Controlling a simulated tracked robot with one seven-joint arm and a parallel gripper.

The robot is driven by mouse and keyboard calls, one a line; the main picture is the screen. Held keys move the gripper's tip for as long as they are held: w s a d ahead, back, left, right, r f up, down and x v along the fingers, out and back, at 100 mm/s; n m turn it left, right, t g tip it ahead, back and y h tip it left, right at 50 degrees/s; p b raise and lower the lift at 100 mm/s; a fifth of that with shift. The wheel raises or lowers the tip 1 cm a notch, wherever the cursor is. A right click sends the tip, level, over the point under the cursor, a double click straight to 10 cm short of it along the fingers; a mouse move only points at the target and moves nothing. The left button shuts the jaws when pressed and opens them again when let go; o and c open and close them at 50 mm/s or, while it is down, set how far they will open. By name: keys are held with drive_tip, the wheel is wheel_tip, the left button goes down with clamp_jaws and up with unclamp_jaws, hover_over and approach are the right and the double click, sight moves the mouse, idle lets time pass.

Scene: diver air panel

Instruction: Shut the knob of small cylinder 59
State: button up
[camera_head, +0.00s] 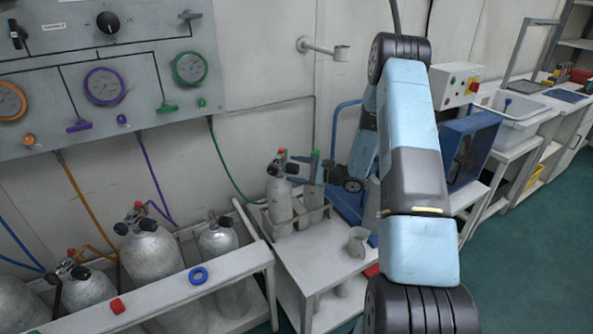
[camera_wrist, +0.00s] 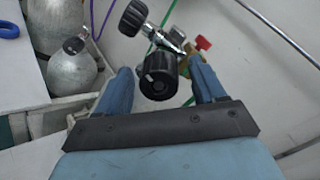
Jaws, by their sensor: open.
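A small grey cylinder (camera_head: 279,205) stands in a rack on the white bench, with a valve on top; I cannot read any number on it. In the wrist view its valve shows a black knob (camera_wrist: 158,78) facing me, a second black knob (camera_wrist: 133,16) further up left, and a red part (camera_wrist: 203,43) at right. My gripper (camera_head: 303,172) is at the valve, pointing left. In the wrist view my open gripper (camera_wrist: 162,82) has one finger on each side of the facing black knob, apparently with gaps. The knob's setting cannot be told.
A second cylinder (camera_head: 312,200) stands close beside it. A grey mug (camera_head: 358,242) is on the bench. Several larger cylinders stand left behind a white rail (camera_head: 225,273) bearing a blue ring (camera_head: 198,275) and red cap (camera_head: 117,306). The gauge panel (camera_head: 140,65) is behind.

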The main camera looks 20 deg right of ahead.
drive_tip(key=c, duration=1.1)
drive_tip(key=shift+o, duration=0.2)
